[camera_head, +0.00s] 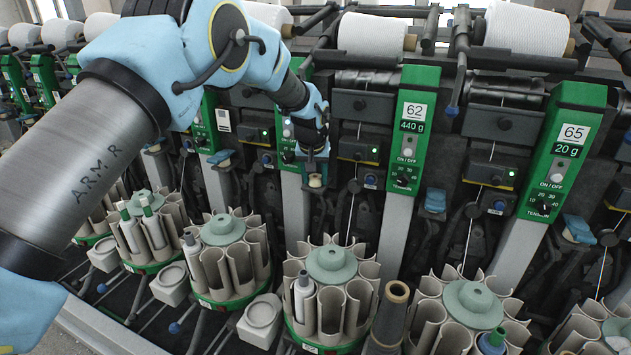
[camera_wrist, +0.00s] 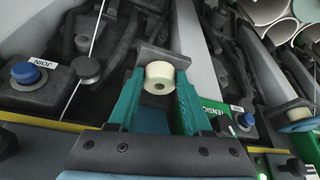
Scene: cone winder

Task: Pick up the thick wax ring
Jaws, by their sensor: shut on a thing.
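The thick wax ring (camera_wrist: 158,72) is a short cream cylinder with a small dark hole in its end. In the wrist view it sits between the tips of my gripper's two teal fingers, and my gripper (camera_wrist: 159,84) is shut on it. A dark grey bracket (camera_wrist: 160,56) lies right behind the ring; I cannot tell whether they touch. In the head view the ring (camera_head: 315,181) shows small below my gripper (camera_head: 315,168), in front of the winder's green panels.
Round magazines with tube pockets (camera_head: 330,265) stand below, some holding bobbins. A green panel marked 62 (camera_head: 413,130) and grey struts stand close to the right. A blue button (camera_wrist: 26,73) and black thread guide (camera_wrist: 88,69) lie left in the wrist view.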

